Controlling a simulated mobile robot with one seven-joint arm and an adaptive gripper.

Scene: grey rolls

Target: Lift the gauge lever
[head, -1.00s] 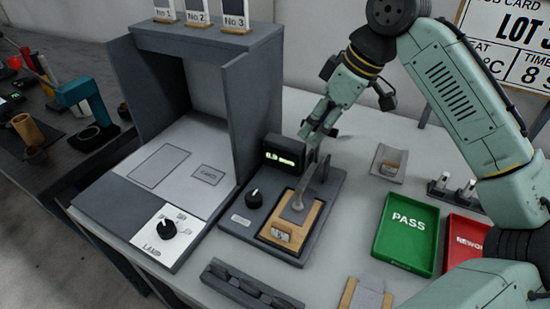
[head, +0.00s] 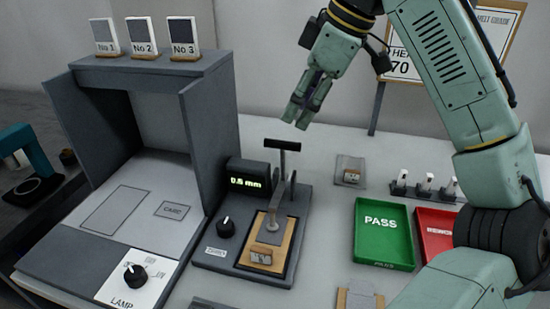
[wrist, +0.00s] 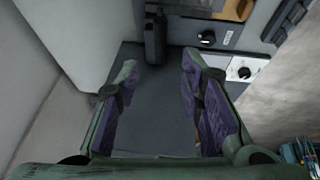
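The gauge lever (head: 287,188) rises from the gauge base (head: 225,256) and ends in a black crossbar handle (head: 282,145), standing up steeply. Its foot sits over a grey piece in a wooden holder (head: 259,258). The gauge display (head: 247,182) reads about 0.5 mm. My gripper (head: 297,117) is above and slightly behind the handle, apart from it and empty. In the wrist view my gripper (wrist: 160,68) has its two fingers well apart. A dark block shows beyond them there; I cannot tell whether it is handle or display.
A grey booth (head: 222,120) with a lamp knob (head: 135,273) stands left of the gauge. To the right are a green PASS tray (head: 365,250), a red tray (head: 424,238) and a small grey holder (head: 350,170). Open bench lies behind the gauge.

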